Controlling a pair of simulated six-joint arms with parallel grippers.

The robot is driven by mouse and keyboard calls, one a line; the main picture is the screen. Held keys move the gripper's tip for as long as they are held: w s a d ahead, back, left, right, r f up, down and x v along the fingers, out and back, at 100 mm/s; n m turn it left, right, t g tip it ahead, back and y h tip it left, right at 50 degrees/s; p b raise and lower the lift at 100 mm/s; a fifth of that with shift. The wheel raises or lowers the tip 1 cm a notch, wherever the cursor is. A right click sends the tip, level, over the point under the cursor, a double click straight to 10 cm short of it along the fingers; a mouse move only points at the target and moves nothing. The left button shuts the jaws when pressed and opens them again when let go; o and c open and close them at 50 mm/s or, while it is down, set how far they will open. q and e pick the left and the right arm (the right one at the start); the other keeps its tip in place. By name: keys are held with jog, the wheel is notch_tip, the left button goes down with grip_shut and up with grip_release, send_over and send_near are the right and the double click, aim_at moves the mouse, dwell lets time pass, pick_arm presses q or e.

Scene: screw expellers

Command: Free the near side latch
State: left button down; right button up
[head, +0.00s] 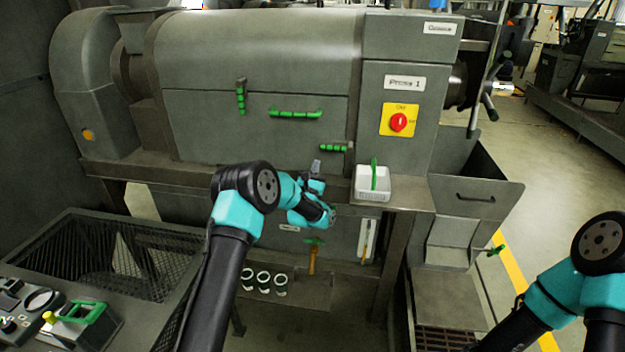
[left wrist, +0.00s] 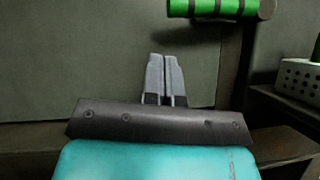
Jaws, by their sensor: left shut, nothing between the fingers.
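The grey press housing has a side panel (head: 200,120) with a green bar handle (head: 295,113). One green-gripped latch (head: 240,95) stands upright at the panel's upper left. Another green-gripped latch (head: 335,148) lies level at the lower right; in the left wrist view a level green grip (left wrist: 215,8) shows at the top, apart from my fingers. My left gripper (head: 316,165) is just below and left of the lower-right latch. Its fingers (left wrist: 164,62) are shut and empty, in front of the grey panel. My right arm shows at the lower right; its gripper is out of view.
A white basket (head: 372,188) with a green handle stands on the ledge right of my left gripper. A red knob on a yellow plate (head: 398,121) is above it. A mesh bin (head: 110,260) is at left. Several white rings (head: 263,282) sit on the lower shelf.

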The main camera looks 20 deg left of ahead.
pick_arm(q)
jog(key=r, duration=0.3)
jog(key=shift+w+d+r, duration=0.25)
jog(key=shift+d, duration=0.05)
jog(key=shift+m+h, duration=0.3)
jog(key=shift+h, duration=0.1)
